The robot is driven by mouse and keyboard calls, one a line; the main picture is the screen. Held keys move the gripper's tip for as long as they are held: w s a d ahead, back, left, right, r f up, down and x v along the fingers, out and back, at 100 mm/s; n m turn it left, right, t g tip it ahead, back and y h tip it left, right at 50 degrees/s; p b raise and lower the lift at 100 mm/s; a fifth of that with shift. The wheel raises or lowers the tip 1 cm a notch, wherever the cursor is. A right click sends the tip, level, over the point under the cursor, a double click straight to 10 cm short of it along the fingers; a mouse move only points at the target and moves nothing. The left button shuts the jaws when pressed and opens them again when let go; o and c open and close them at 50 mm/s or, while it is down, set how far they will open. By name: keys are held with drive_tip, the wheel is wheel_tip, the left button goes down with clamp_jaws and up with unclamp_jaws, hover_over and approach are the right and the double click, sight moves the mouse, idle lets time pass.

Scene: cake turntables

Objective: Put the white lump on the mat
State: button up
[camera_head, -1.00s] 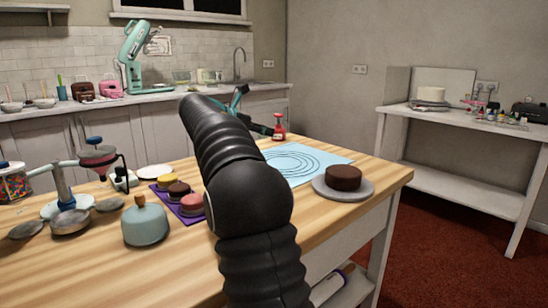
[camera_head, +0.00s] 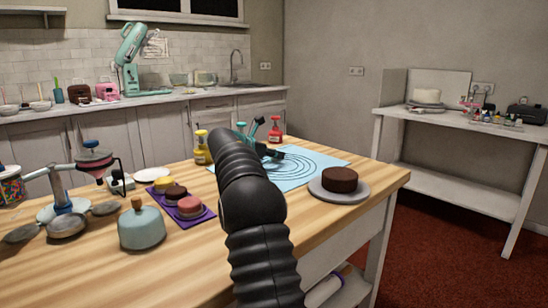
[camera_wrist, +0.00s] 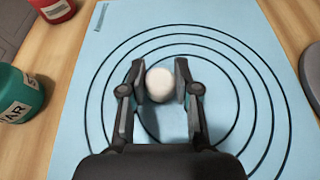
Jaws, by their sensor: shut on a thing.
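The white lump (camera_wrist: 159,86) is a small rounded ball between the two dark fingers of my gripper (camera_wrist: 160,80) in the wrist view. My gripper is shut on it, one finger on each side. The mat (camera_wrist: 88,150) is light blue with black concentric rings. The lump is over the inner rings; I cannot tell whether it touches the mat. In the head view the mat (camera_head: 322,160) lies on the wooden table, partly hidden behind my arm. My gripper (camera_head: 276,155) shows dark over the mat there, and the lump is hidden.
A chocolate cake (camera_head: 340,179) on a grey round stand is right of the mat. A red bottle (camera_head: 275,128) and a yellow bottle (camera_head: 202,147) stand behind. A teal container (camera_wrist: 20,95) is left of the mat. A purple tray (camera_head: 199,217) with small cakes and a blue-grey dome (camera_head: 141,229) are left.

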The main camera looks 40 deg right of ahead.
drive_tip(key=shift+f, duration=0.35)
drive_tip(key=shift+f, duration=0.1)
drive_tip(key=o, duration=0.9)
drive_tip(key=shift+a+r, duration=0.2)
drive_tip(key=v, duration=1.1)
drive_tip(key=shift+a, duration=0.3)
